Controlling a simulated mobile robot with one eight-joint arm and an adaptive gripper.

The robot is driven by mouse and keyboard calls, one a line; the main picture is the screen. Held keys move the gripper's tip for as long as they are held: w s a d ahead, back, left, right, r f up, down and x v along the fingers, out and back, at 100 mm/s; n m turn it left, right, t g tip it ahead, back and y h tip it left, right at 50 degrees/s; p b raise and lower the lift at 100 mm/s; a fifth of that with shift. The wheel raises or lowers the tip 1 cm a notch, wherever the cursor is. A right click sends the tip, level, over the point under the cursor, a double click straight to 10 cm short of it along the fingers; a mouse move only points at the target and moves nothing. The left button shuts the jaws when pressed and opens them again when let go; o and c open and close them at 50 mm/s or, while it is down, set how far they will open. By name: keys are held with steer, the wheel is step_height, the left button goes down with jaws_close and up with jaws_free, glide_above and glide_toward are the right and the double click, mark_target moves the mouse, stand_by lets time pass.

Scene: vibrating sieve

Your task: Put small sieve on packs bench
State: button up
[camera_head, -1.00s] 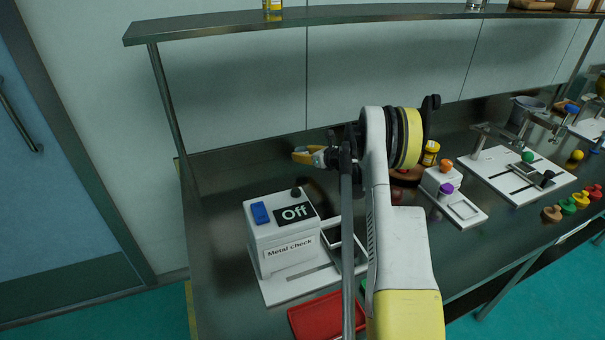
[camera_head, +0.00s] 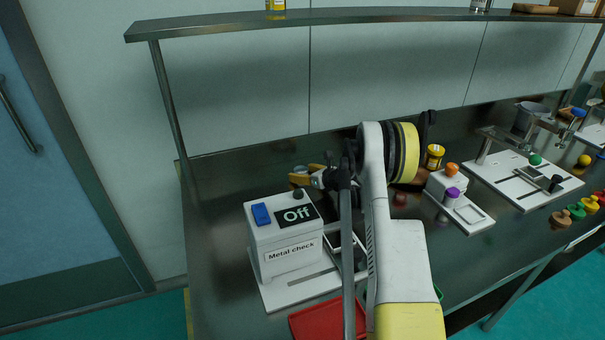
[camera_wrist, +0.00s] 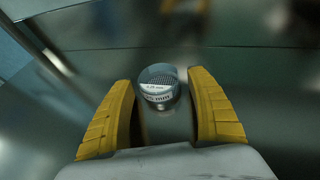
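The small sieve (camera_wrist: 159,86) shows in the wrist view as a small round cup with a mesh and a printed label on its side. It stands between and just beyond the two yellow fingers of my gripper (camera_wrist: 166,105). The fingers are open, with a gap on each side of the sieve. I cannot pick out the packs bench for certain.
A white metal check box (camera_head: 285,240) reading "Off" stands close in front of my gripper. A red tray (camera_head: 318,318) lies at the front edge. White devices with coloured knobs (camera_head: 520,178) stand to the right. A shelf (camera_head: 350,16) runs above the bench.

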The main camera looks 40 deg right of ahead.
steer(key=shift+r, duration=0.2)
steer(key=p+v, duration=0.4)
steer(key=v, duration=0.7)
steer(key=shift+s+r+p, duration=0.25)
steer(key=shift+p, duration=0.05)
steer(key=w+a+r+m+t+h, duration=0.25)
steer(key=r+m, duration=0.25)
steer(key=r, duration=0.8)
steer(key=w+a+r+m+t+h, duration=0.15)
steer(key=a+r+m, duration=0.3)
steer(key=r, duration=0.75)
steer(key=s+a+r+m+g+h, duration=0.1)
steer(key=s+a+r+m+h, duration=0.1)
steer(key=r+m, duration=0.35)
steer(key=s+a+r+m+h, duration=0.2)
steer(key=s+a+r+m, duration=0.1)
steer(key=r+m, duration=0.3)
steer(key=s+a+f+m+g+y, duration=0.2)
steer(key=s+a+f+m, duration=0.3)
steer(key=s+a, duration=0.3)
steer(key=s+a+f+m+g+y, duration=0.2)
steer(key=s+a+f+m+g, duration=0.2)
steer(key=s+a, duration=0.5)
steer(key=s+a+f+m+g+y, duration=0.3)
steer(key=s+a+f+m, duration=0.3)
steer(key=s, duration=0.4)
steer(key=shift+s+a+f+m+g, duration=0.35)
steer(key=shift+a+f, duration=0.25)
steer(key=shift+a, duration=0.6)
